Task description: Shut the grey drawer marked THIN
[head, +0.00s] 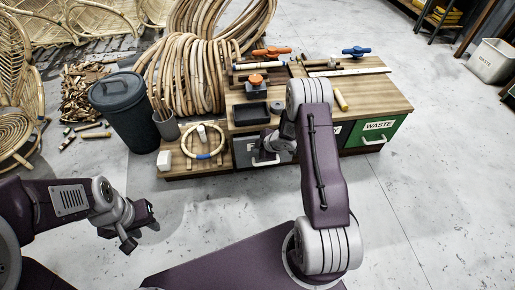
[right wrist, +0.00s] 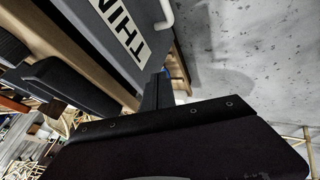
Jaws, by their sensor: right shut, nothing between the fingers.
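The grey drawer (head: 245,152) is in the front of the wooden bench, left of the green WASTE drawer. The right wrist view shows its grey front (right wrist: 105,45) with the THIN label (right wrist: 122,28) and a pale handle (right wrist: 163,14). I cannot tell how far out it stands. My right gripper (head: 272,146) is at the drawer front, near the handle, partly hidden by my right arm. In the right wrist view its fingers (right wrist: 157,90) are shut and empty, close beside the front; contact is unclear. My left gripper (head: 141,224) is open and empty over the floor, left of the bench.
The green WASTE drawer (head: 375,135) is shut at the right. A black tray (head: 250,114) and clamps stand on the bench top (head: 385,92). A low wooden shelf (head: 190,169) holds a rattan ring (head: 203,155). A dark bin (head: 128,115) stands left. The floor in front is clear.

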